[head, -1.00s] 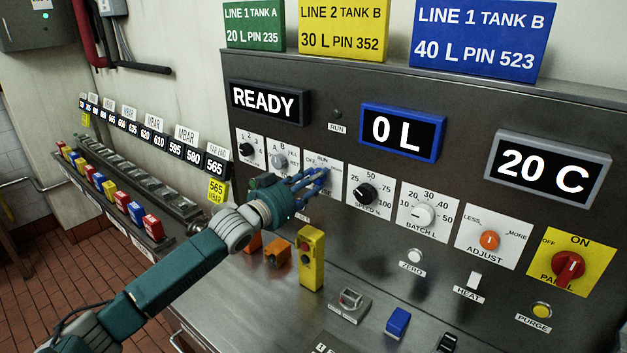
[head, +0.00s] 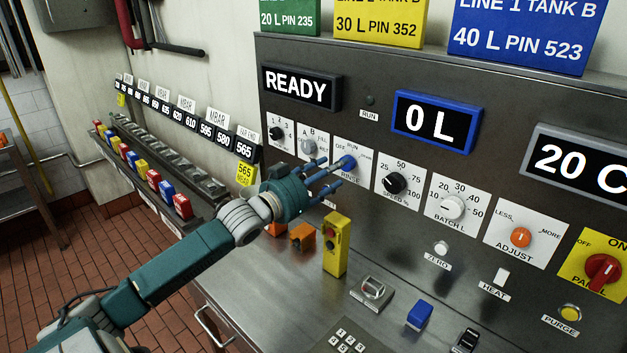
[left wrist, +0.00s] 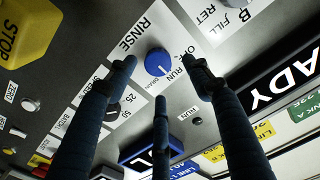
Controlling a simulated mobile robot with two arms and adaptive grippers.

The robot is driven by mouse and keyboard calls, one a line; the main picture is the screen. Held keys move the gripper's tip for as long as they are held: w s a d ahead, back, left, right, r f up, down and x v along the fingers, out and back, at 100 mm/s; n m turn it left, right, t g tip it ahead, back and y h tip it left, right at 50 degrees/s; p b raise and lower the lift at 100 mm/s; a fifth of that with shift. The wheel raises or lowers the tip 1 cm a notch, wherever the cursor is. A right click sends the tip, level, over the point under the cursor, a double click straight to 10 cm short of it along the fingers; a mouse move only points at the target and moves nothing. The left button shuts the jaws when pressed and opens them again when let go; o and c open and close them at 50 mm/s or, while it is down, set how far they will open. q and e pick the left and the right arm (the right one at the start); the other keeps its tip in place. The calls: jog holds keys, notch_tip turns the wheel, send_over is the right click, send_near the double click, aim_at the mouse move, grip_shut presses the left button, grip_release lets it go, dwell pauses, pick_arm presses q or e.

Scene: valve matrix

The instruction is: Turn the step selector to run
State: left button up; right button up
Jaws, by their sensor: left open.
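The step selector, a round blue knob (head: 348,162), sits on a white plate on the steel panel, with OFF and RUN lettering above it and RINSE below. It also shows in the left wrist view (left wrist: 158,62), where OFF, RUN, DRAIN and RINSE are around it. A small white mark shows on its face; I cannot tell which label it points to. My left gripper (head: 333,172) is open in front of the knob. In the left wrist view its three fingers (left wrist: 160,75) are spread around the knob, with visible gaps. My right gripper is not in view.
The A/B selector (head: 308,146) is left of the knob and the black speed dial (head: 395,183) right of it. A yellow post (head: 336,243) stands on the ledge below my left gripper. The READY display (head: 299,87) is above.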

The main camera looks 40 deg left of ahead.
pick_arm(q)
jog(key=s, duration=0.7)
jog(key=shift+s+a+r, duration=0.15)
jog(key=shift+s+a, duration=0.05)
jog(key=shift+a, duration=0.1)
